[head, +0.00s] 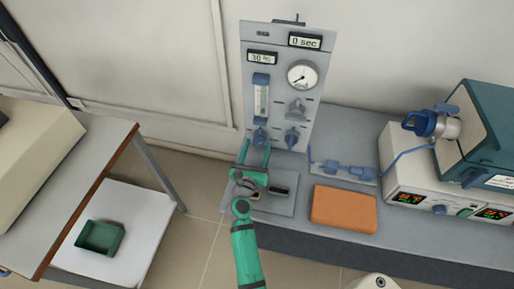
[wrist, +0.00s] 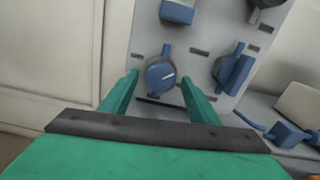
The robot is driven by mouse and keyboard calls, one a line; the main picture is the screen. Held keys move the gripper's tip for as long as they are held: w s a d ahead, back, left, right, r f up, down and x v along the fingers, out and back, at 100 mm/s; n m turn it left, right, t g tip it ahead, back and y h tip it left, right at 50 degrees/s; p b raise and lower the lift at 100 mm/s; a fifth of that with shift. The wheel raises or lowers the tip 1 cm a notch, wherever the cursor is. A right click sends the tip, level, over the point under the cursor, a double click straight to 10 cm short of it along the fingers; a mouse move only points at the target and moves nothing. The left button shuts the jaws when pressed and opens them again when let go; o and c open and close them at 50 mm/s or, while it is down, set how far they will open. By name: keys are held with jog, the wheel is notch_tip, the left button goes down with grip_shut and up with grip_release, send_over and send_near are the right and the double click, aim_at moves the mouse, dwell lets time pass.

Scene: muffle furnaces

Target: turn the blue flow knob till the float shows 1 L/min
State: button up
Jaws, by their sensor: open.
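The blue flow knob (wrist: 161,75) is low on the grey panel, below the flow tube, with a white pointer line aimed to the right and slightly up. In the head view the knob (head: 259,137) shows just above my gripper. My green gripper (wrist: 160,88) is open, with one finger on each side of the knob; contact cannot be told. It also shows in the head view (head: 254,147). The flow tube (head: 261,98) is a clear vertical tube with blue ends; its float and scale are too small to read.
Another blue knob (head: 292,138) sits close to the right, with a grey knob (head: 297,108) above it. A dial gauge (head: 302,75) and displays are higher up. An orange block (head: 344,208) and a furnace (head: 490,130) stand right on the bench. Wall lies left.

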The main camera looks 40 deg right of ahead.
jog(key=c, duration=1)
jog(key=shift+c, duration=0.2)
jog(key=o, duration=1)
jog(key=shift+o, duration=0.2)
jog(key=shift+m, duration=0.3)
jog(key=v, duration=1.1)
jog(key=shift+w, duration=0.1)
